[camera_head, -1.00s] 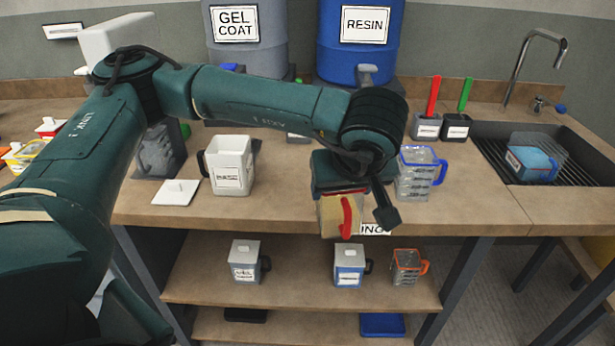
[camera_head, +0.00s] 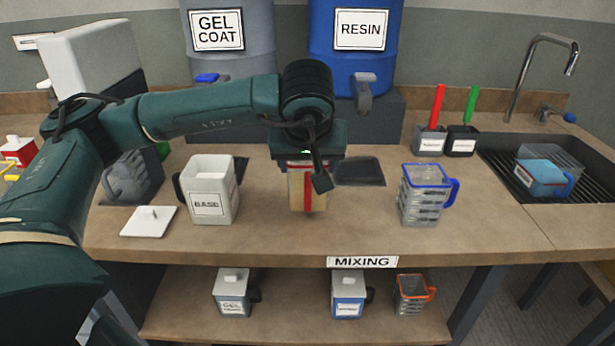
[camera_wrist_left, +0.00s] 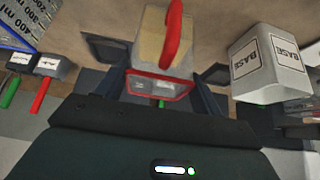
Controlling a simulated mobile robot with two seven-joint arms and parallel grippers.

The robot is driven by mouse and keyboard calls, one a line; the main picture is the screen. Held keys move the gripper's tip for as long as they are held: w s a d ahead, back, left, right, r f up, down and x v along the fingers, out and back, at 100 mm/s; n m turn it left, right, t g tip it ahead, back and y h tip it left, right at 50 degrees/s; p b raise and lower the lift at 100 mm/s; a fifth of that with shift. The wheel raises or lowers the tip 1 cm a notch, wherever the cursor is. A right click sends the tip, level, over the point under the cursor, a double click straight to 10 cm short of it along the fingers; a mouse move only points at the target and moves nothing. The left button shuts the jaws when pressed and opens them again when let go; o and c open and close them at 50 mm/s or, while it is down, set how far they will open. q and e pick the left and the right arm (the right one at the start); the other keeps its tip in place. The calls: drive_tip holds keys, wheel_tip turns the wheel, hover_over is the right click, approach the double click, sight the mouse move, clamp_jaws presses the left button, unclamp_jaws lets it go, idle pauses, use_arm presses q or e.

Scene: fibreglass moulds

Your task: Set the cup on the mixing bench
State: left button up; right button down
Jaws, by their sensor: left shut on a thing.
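The cup (camera_head: 296,192) is cream-coloured with a red handle and hangs under my left gripper (camera_head: 309,168). In the left wrist view the cup (camera_wrist_left: 150,42) shows its red rim and handle between the two dark fingers of the gripper (camera_wrist_left: 160,75), which is shut on it. The cup is upright over the mixing bench (camera_head: 280,237), behind its MIXING label. I cannot tell whether its bottom touches the top. My right gripper is not in view.
A white BASE container (camera_head: 213,180) stands left of the cup, with a white lid (camera_head: 149,221) beside it. A clear blue-rimmed jug (camera_head: 424,195) stands to the right. A dark mat (camera_head: 359,171) lies behind. Bench top between cup and jug is clear.

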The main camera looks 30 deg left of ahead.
sight(302, 197)
use_arm(q)
drive_tip(key=shift+f, duration=1.6)
drive_tip(key=o, duration=1.1)
drive_tip(key=shift+f, duration=0.1)
drive_tip(key=shift+c, duration=0.2)
drive_tip(key=o, duration=0.5)
drive_tip(key=shift+c, duration=0.2)
